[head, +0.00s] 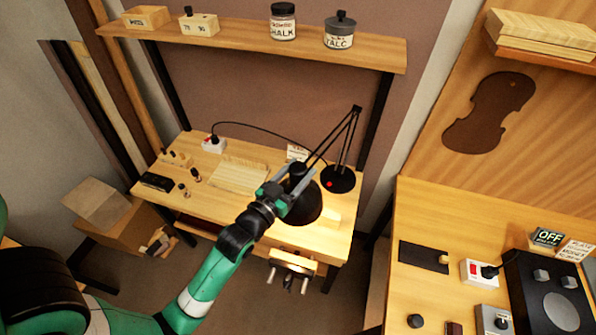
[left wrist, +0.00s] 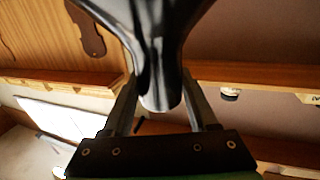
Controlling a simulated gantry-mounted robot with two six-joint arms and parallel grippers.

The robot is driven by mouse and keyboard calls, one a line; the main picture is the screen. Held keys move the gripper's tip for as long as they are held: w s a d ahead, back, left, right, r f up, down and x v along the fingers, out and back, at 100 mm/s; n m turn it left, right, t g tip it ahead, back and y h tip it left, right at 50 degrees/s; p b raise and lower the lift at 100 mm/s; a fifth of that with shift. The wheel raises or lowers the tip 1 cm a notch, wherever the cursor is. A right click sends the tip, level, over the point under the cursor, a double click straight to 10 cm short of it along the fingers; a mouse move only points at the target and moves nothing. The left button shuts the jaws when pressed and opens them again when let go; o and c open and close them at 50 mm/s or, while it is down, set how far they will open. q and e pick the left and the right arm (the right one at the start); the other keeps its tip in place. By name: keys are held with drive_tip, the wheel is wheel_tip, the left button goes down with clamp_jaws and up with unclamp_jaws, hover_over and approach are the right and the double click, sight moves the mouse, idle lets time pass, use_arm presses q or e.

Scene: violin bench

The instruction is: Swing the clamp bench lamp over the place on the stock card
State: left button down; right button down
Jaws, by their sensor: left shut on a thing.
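The black clamp bench lamp (head: 307,208) stands at the right of the far workbench, its round base (head: 338,180) with a red dot near the back edge. Its jointed arm rises from the base, bends, and comes down to the shade at the bench's front right. My left gripper (head: 288,195) is shut on the lamp head. In the left wrist view the glossy black lamp head (left wrist: 158,60) sits between the two fingers of my left gripper (left wrist: 160,92). A small white card (head: 297,152) with unreadable writing stands behind the lamp arm. My right gripper is not in view.
Pale wood pieces (head: 238,176) lie left of the lamp on the workbench (head: 215,205). A white socket (head: 213,144) with the lamp's cord is at the back left. A shelf (head: 250,42) with jars hangs above. A vise (head: 292,265) projects from the front edge.

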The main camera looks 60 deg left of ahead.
use_arm(q)
drive_tip(key=shift+a+f, duration=0.1)
drive_tip(key=shift+a, duration=0.1)
drive_tip(key=shift+c, duration=1)
unclamp_jaws()
drive_tip(key=shift+a, duration=0.1)
drive_tip(key=b+v, duration=0.2)
drive_tip(key=v, duration=0.9)
drive_tip(key=shift+s, duration=0.3)
